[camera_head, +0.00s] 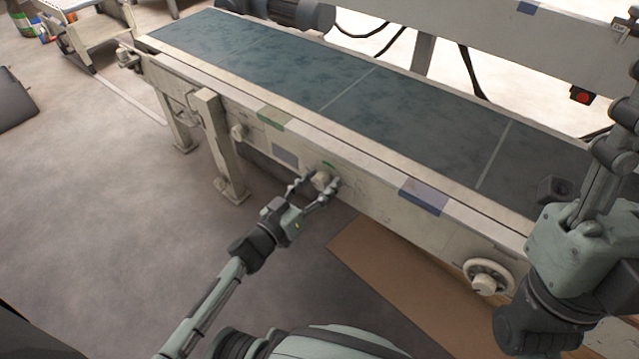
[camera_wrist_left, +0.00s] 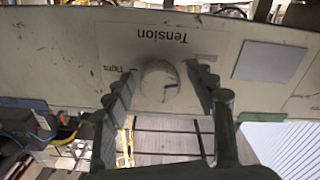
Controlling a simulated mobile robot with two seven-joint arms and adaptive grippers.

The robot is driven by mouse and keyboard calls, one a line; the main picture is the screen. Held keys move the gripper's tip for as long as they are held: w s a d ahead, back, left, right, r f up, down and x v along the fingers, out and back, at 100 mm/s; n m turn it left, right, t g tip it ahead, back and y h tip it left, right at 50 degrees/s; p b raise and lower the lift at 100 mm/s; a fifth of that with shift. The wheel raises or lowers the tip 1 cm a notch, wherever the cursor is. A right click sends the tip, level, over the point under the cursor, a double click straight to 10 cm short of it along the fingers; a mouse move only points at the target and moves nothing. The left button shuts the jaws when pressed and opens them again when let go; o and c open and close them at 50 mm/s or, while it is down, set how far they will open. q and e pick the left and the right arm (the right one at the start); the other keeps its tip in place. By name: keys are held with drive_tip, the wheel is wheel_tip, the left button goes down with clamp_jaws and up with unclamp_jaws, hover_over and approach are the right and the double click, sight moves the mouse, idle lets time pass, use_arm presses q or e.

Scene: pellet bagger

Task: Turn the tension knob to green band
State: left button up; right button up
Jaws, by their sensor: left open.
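The tension knob (camera_head: 321,180) is a pale round knob on the side of the conveyor frame. A small green mark (camera_head: 328,165) shows just above it in the head view. In the left wrist view the knob (camera_wrist_left: 158,85) carries a short dark line pointing right, beneath the upside-down "Tension" label (camera_wrist_left: 143,33); "Tight" is printed to its left. My left gripper (camera_head: 313,187) is open, one finger on each side of the knob. In the wrist view the fingers (camera_wrist_left: 160,74) flank it; contact cannot be told. My right gripper is out of view; only its arm shows.
The conveyor's dark belt (camera_head: 400,115) runs across behind the panel. A white handwheel (camera_head: 487,278) stands at the lower right, near my right arm. A support leg (camera_head: 222,150) is left of the knob.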

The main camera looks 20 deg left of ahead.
use_arm(q)
drive_tip(key=c, duration=1.2)
drive_tip(key=shift+o, duration=0.2)
drive_tip(key=shift+m, duration=0.3)
